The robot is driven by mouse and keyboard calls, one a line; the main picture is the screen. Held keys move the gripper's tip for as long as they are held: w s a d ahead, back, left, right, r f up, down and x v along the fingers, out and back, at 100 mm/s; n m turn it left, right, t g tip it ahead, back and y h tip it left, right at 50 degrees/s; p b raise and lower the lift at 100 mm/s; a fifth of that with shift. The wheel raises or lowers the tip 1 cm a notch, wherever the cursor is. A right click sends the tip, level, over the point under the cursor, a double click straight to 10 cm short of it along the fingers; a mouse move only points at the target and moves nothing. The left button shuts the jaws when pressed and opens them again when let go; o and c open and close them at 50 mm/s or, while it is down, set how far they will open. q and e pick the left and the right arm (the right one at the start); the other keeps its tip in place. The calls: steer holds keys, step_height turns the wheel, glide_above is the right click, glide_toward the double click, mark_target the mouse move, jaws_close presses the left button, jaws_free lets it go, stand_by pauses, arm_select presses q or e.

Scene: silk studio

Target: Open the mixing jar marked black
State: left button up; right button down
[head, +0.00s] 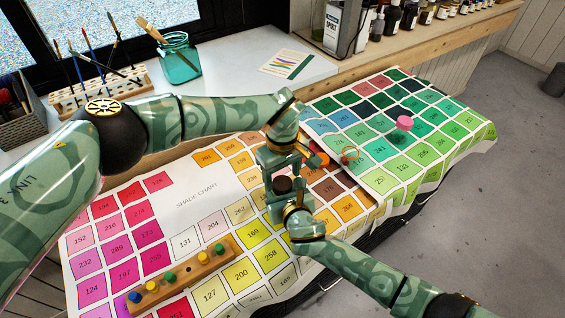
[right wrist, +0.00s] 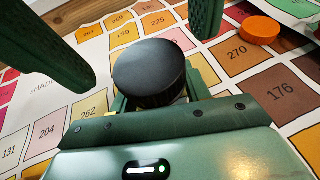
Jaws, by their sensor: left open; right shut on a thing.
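The mixing jar shows a round black lid (head: 284,184) in the head view, and the same lid (right wrist: 150,70) fills the middle of the right wrist view. My right gripper (head: 283,196) is shut on the jar below the lid; the jar body is mostly hidden by it. The jar looks upright over the shade chart. My left gripper (head: 282,170) is open just above, its fingers pointing down toward the lid. In the right wrist view its two fingers (right wrist: 130,45) stand either side of the lid, apart from it.
An orange lid (head: 318,160) sits close by on the shade chart (head: 195,199). A pink lid (head: 404,123) lies farther right. A wooden rack with coloured knobs (head: 180,276) lies at front left. A glass jar with brushes (head: 179,62) stands on the back ledge.

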arm_select(q)
steer(key=shift+f, duration=1.05)
steer(key=c, duration=1)
steer(key=n, duration=0.3)
steer(key=o, duration=1.1)
steer(key=shift+r, duration=2.3)
arm_select(e)
steer(key=c, duration=0.6)
jaws_free()
